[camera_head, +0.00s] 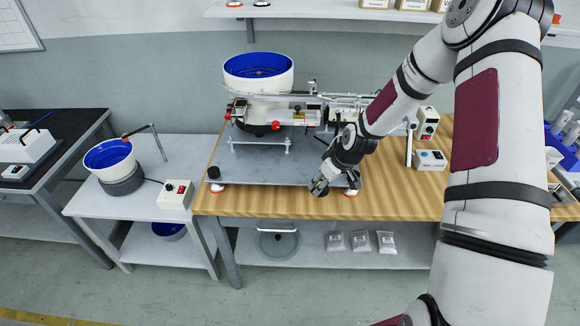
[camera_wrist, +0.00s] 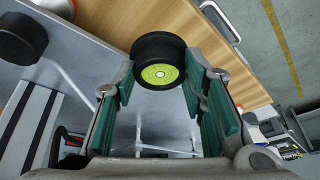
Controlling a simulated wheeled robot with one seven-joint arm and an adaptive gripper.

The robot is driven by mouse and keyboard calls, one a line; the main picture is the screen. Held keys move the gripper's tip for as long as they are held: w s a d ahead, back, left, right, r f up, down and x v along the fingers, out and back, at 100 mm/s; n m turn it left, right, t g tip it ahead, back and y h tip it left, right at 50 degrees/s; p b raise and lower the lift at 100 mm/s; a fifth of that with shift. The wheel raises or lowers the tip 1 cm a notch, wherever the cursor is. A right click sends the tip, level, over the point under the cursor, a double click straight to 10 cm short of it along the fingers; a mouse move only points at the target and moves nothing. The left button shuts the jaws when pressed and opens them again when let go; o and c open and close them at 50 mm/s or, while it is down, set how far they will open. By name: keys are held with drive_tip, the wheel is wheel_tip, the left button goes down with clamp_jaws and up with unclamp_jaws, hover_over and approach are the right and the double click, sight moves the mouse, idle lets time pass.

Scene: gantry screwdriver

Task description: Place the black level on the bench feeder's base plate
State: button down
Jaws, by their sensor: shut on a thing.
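The black level (camera_wrist: 160,50) is a short round black body with a yellow-green bubble face. It sits between the green-padded fingertips of my gripper (camera_wrist: 160,86) in the wrist view. In the head view my gripper (camera_head: 321,184) is at the front right part of the bench feeder's grey base plate (camera_head: 262,173), close to its front edge. The level shows there only as a small dark and green spot. I cannot tell whether it touches the plate. The base plate also shows in the wrist view (camera_wrist: 88,42). The bench feeder's white bowl with blue inside (camera_head: 258,75) stands behind.
A black knob (camera_head: 213,172) stands at the plate's front left corner. A linear track (camera_head: 290,97) and posts rise at the back. A grey control box (camera_head: 431,160) is on the wooden bench (camera_head: 395,200) to the right. The plate's front middle is clear.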

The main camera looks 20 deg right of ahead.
drive_tip(key=w+a, duration=0.2)
drive_tip(key=w, duration=0.1)
drive_tip(key=w+a, duration=0.2)
drive_tip(key=w, duration=0.2)
drive_tip(key=w+a, duration=0.2)
drive_tip(key=w, duration=0.2)
drive_tip(key=shift+w+a, duration=0.2)
drive_tip(key=shift+a, duration=0.15)
drive_tip(key=shift+d+f, duration=0.1)
drive_tip(key=shift+f, duration=0.2)
drive_tip(key=c, duration=1)
unclamp_jaws()
drive_tip(key=shift+s+f, duration=0.1)
